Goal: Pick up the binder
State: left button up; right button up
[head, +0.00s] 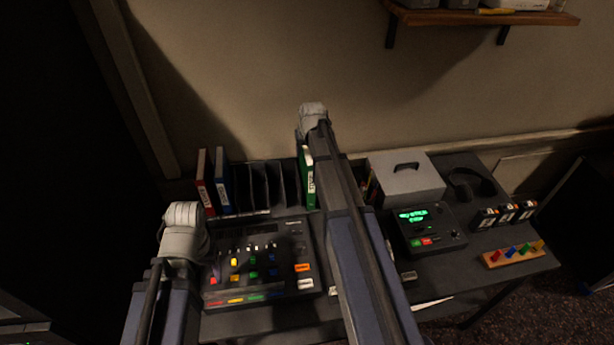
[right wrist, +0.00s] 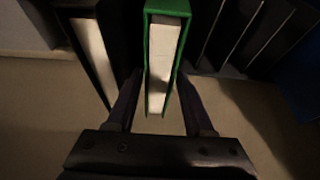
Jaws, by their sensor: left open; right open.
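A green binder (head: 307,178) stands upright at the right end of a row on the desk, partly hidden by my right arm. In the right wrist view, its green cover and white pages (right wrist: 163,55) lie between the two fingers of my right gripper (right wrist: 158,88). The fingers are open, one on each side; I cannot tell whether they touch it. A red binder (head: 205,181) and a blue binder (head: 222,182) stand at the left end of the row. My left gripper (head: 183,228) is over the desk's left side; its fingers are hard to make out.
A dark binder with pale pages (right wrist: 93,55) stands close beside the green one. Black dividers (head: 268,185) fill the middle of the row. A mixing console (head: 260,265) lies in front. A grey box (head: 405,180) and a device with a green display (head: 428,228) are at right.

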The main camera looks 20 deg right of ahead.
jog(key=b+x, duration=0.2)
jog(key=x, duration=0.2)
jog(key=shift+s+d+b, duration=0.1)
jog(key=shift+b, duration=0.3)
jog(key=shift+f+b, duration=0.25)
jog(key=shift+b, duration=0.05)
jog(key=shift+c, duration=0.4)
grip_shut()
dwell(1.1)
